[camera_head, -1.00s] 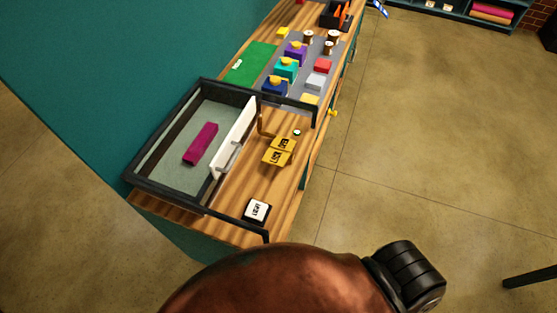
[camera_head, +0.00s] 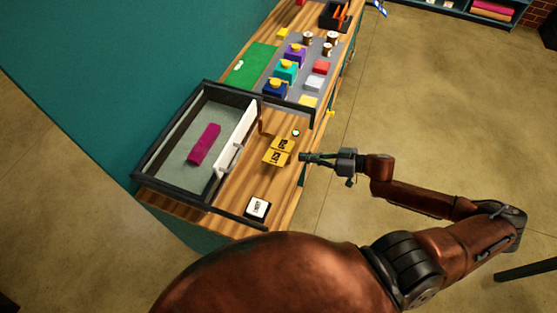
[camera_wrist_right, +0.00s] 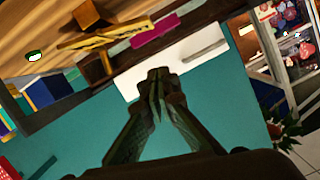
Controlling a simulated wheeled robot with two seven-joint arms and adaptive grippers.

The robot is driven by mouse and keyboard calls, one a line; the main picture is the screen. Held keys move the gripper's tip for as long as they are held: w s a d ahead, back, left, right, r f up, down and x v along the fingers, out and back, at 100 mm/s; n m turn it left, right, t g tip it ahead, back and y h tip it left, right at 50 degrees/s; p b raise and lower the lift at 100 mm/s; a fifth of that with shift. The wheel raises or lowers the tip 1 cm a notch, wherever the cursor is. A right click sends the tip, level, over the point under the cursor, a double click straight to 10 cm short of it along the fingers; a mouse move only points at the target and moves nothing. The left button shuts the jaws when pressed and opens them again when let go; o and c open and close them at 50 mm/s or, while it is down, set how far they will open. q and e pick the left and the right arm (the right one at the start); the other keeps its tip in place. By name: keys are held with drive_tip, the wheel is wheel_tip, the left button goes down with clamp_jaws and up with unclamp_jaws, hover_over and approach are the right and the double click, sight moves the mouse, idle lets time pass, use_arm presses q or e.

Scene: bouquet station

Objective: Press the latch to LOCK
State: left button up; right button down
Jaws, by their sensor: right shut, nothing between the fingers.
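Two small yellow plates (camera_head: 278,151) with dark lettering lie on the wooden bench; I cannot read the words. A yellow plate also shows in the right wrist view (camera_wrist_right: 105,38), with brown wooden parts beside it. I cannot clearly make out the latch or its position. A small green-and-white round piece (camera_head: 296,133) sits just beyond the plates and shows in the wrist view (camera_wrist_right: 35,56). My right gripper (camera_head: 303,156) is shut and empty, just right of the plates at the bench's edge. Its fingers meet in the wrist view (camera_wrist_right: 158,74). My left gripper is out of view.
A dark-framed case (camera_head: 143,177) holds a magenta block (camera_head: 204,144), with a white panel (camera_head: 236,137) along its side. A white-topped black block (camera_head: 257,207) sits at the near end. Colored blocks and jars stand farther back on a grey mat (camera_head: 303,58). Open floor lies right.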

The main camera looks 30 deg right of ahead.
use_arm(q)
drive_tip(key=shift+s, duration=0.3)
use_arm(e)
drive_tip(key=p, duration=0.1)
hover_over(278, 165)
drive_tip(key=d, duration=0.2)
drive_tip(key=shift+w+a+f, duration=0.1)
drive_tip(key=shift+a+f, duration=0.1)
drive_tip(key=shift+f, duration=0.7)
drive_tip(key=f, duration=0.1)
drive_tip(key=a+f, duration=0.1)
drive_tip(key=f, duration=0.1)
drive_tip(key=shift+w+f, duration=0.1)
drive_tip(key=shift+f, duration=0.05)
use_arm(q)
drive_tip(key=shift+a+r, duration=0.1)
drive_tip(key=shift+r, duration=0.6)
use_arm(e)
drive_tip(key=shift+a+f, duration=0.2)
drive_tip(key=shift+f, duration=0.4)
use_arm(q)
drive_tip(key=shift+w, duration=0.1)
